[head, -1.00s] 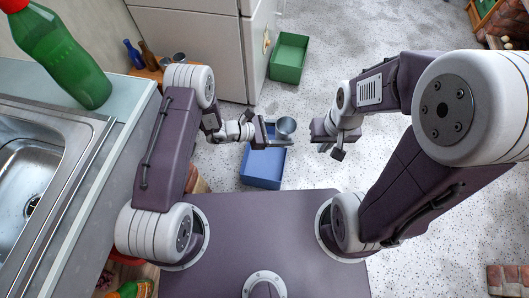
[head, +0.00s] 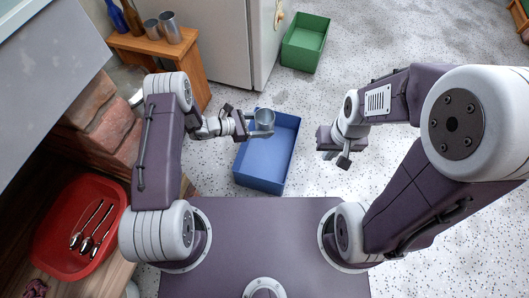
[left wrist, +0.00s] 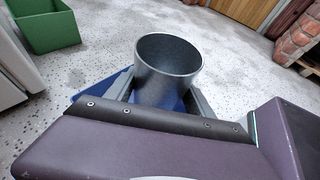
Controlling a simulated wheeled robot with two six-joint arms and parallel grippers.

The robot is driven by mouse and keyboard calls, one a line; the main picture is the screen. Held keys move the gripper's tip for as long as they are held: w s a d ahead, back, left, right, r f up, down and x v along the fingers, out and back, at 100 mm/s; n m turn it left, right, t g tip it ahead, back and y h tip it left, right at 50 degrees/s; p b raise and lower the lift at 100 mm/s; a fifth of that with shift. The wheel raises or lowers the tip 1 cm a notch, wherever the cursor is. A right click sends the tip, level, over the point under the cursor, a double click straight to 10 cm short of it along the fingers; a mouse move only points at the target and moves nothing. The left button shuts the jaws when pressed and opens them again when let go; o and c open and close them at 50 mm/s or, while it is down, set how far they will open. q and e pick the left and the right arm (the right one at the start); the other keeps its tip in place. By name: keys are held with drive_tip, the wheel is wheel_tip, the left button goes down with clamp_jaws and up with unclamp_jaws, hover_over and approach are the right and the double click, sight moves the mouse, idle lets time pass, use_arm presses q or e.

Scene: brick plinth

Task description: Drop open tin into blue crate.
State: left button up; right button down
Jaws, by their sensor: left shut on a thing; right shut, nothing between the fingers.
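The open tin (head: 265,121) is a grey metal cylinder with its open mouth up. My left gripper (head: 262,128) is shut on it and holds it above the far left part of the blue crate (head: 262,184). In the left wrist view the tin (left wrist: 168,75) stands upright between the fingers, and only bits of the blue crate (left wrist: 98,88) show behind it. The blue crate is on the floor in front of my base and looks empty where I can see inside. My right gripper (head: 334,156) is shut and empty, to the right of the crate.
A green crate (head: 305,45) stands on the floor farther back, beside a white cabinet (head: 225,45). A wooden stool (head: 155,48) at the back left bears metal cups and bottles. A red tray (head: 60,235) with spoons lies at left. Speckled floor is free at right.

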use_arm(q)
wheel_tip(320, 180, down, 6)
drive_tip(key=b, duration=0.5)
drive_tip(key=shift+r, duration=0.1)
drive_tip(key=o, duration=1.4)
drive_tip(key=shift+o, duration=0.2)
wheel_tip(320, 180, up, 4)
drive_tip(key=p, duration=0.4)
drive_tip(key=shift+r, duration=0.25)
drive_tip(key=s+d+r+p, duration=0.6)
drive_tip(key=d+p, duration=0.1)
drive_tip(key=d, duration=0.3)
drive_tip(key=shift+r, duration=0.25)
